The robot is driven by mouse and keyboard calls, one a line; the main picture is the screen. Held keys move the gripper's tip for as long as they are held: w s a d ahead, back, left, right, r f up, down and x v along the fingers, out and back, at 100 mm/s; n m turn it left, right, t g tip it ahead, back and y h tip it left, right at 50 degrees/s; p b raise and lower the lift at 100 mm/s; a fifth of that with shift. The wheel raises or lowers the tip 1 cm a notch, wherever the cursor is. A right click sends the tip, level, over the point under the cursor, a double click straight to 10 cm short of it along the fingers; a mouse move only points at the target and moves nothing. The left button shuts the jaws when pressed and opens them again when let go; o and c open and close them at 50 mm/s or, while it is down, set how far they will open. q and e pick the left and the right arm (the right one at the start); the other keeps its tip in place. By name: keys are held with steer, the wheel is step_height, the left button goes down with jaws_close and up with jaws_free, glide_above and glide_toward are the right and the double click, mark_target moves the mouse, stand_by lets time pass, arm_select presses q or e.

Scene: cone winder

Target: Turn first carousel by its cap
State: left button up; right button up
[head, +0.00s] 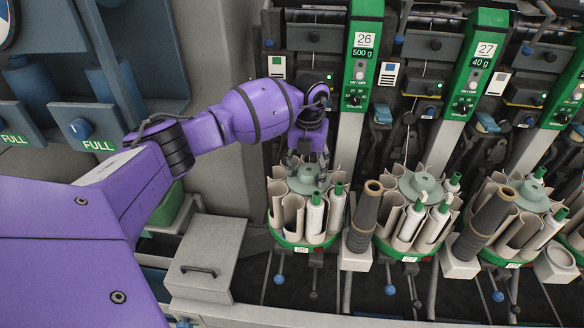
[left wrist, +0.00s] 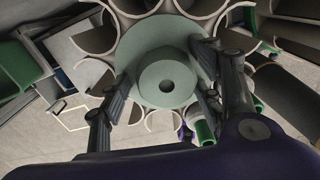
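The first carousel (head: 292,208) is the leftmost one in the head view, with beige open tubes around a grey-green cap (head: 303,184) and a green base ring. White bobbins with green tips stand in its right side. My left gripper (head: 308,160) is directly over the cap, pointing down. The fingers look open, with small gaps to the knob. Whether a fingertip touches the cap disc is unclear. My right gripper is not in view.
A brown cone (head: 365,215) stands close right of the first carousel. Two more carousels (head: 408,215) (head: 512,215) and another cone (head: 485,222) follow to the right. Green panels (head: 362,60) rise behind. A grey box with a handle (head: 205,255) is at the lower left.

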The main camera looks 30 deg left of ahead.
arm_select(q)
steer(key=shift+d+r, duration=0.1)
steer(key=shift+r, duration=0.25)
step_height(320, 180, up, 11)
steer(key=shift+r, duration=0.15)
stand_by(0.6)
